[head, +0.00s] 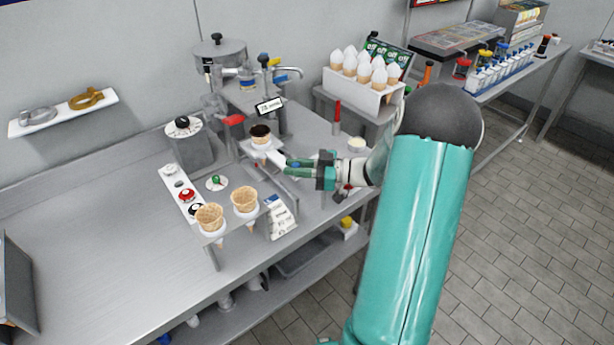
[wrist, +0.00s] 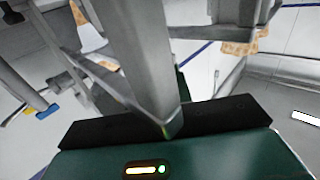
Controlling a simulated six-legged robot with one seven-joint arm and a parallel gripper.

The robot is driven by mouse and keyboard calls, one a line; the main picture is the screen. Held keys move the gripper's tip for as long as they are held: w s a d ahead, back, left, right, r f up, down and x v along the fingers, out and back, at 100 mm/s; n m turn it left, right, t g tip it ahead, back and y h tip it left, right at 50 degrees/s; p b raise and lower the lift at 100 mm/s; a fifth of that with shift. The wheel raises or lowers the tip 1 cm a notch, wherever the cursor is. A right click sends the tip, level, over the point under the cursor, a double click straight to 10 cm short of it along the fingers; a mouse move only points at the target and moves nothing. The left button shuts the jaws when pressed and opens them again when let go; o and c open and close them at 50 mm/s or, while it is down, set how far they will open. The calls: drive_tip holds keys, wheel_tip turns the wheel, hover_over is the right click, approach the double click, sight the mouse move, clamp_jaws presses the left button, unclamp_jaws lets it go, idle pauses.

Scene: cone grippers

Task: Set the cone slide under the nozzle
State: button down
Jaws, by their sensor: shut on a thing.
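My gripper (head: 284,163) reaches in from the right and is shut on the near end of the cone slide (head: 275,156), a pale flat piece. A waffle cone (head: 260,143) with a dark brown top stands at the slide's far end, just beyond my fingers. In the wrist view a grey metal bar (wrist: 150,60) rises from between my dark jaws (wrist: 165,125). The dispenser (head: 245,92) with a small display stands behind the cone. Its nozzle is not clearly visible, so I cannot tell how the cone lines up with it.
Two empty waffle cones (head: 245,200) stand in a rack at the front left, next to a small white carton (head: 279,217). A white box of filled cones (head: 362,80) stands behind on the right. A red-handled tool (head: 337,118) stands near my arm. The left counter (head: 100,240) is clear.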

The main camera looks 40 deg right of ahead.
drive_tip(key=c, duration=1.3)
unclamp_jaws()
drive_tip(key=v, duration=1.3)
drive_tip(key=shift+s+d, duration=0.3)
drive_tip(key=shift+w, duration=0.1)
